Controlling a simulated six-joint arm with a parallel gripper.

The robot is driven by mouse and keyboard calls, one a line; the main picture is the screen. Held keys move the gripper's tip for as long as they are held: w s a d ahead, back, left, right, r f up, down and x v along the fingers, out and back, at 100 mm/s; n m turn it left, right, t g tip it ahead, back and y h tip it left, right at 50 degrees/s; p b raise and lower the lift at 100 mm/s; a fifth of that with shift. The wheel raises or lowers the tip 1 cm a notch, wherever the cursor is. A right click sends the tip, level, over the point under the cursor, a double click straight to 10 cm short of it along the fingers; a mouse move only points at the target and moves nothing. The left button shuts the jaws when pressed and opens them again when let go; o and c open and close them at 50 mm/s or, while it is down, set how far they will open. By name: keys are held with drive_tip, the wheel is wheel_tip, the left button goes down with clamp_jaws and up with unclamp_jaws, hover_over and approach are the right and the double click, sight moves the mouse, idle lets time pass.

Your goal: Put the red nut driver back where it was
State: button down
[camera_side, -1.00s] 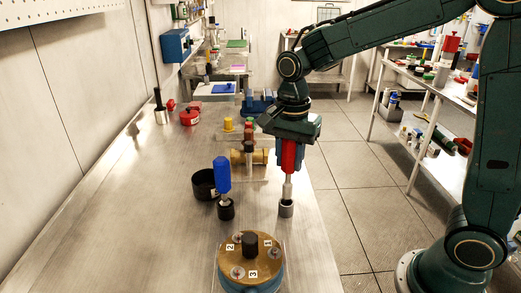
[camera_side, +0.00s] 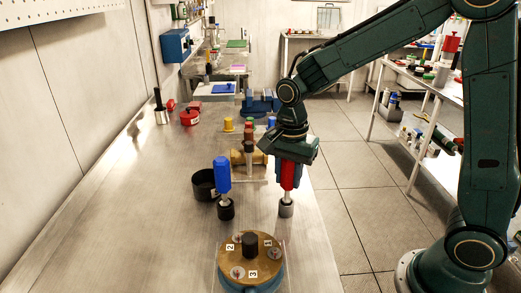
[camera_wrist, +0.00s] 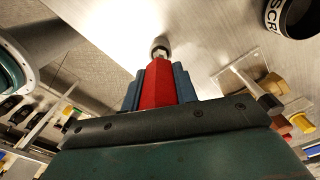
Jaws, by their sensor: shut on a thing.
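The red nut driver (camera_side: 287,176) is upright in the side view, its red handle between the blue fingers of my gripper (camera_side: 289,184). My gripper is shut on the handle. A short stretch of its metal shaft shows above a small grey cylindrical holder (camera_side: 286,211), and its lower end is hidden inside it. In the wrist view the red handle (camera_wrist: 158,86) is between the two blue fingers, with the round holder top (camera_wrist: 159,46) beyond.
A blue-handled driver (camera_side: 223,174) stands in a black holder (camera_side: 226,210) to the left. A black cup (camera_side: 204,184) is behind it. A round wooden-topped fixture (camera_side: 231,266) with numbered labels is in front. The bench's right edge is close by; its left side is clear.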

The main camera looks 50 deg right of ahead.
drive_tip(key=shift+f, duration=0.1)
drive_tip(key=c, duration=1.1)
unclamp_jaws()
wheel_tip(320, 180, up, 12)
drive_tip(key=shift+r, duration=0.15)
